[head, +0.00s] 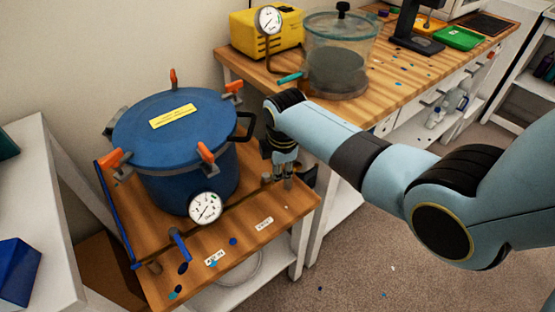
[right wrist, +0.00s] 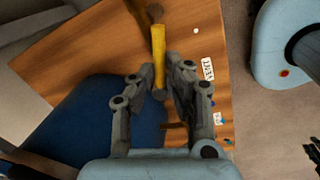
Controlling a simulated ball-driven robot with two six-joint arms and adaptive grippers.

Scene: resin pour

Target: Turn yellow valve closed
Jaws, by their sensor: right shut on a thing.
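The yellow valve handle (right wrist: 158,50) shows in the right wrist view, long and narrow, with its lower end between the fingers of my right gripper (right wrist: 160,72). The gripper is shut on it. In the head view my right gripper (head: 284,180) points down at the right side of the small wooden table, beside the blue pressure pot (head: 160,180). The yellow handle is hidden there behind the fingers. A blue valve handle (head: 180,245) stands on the pipe at the front, left of the gauge (head: 205,207). My left gripper is not in view.
The pot has orange-tipped lid clamps and a black side handle (head: 243,127) close to my right wrist. Behind are a glass chamber (head: 340,55) and a yellow pump (head: 262,35) on a wooden bench. A white shelf (head: 40,220) stands on the left.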

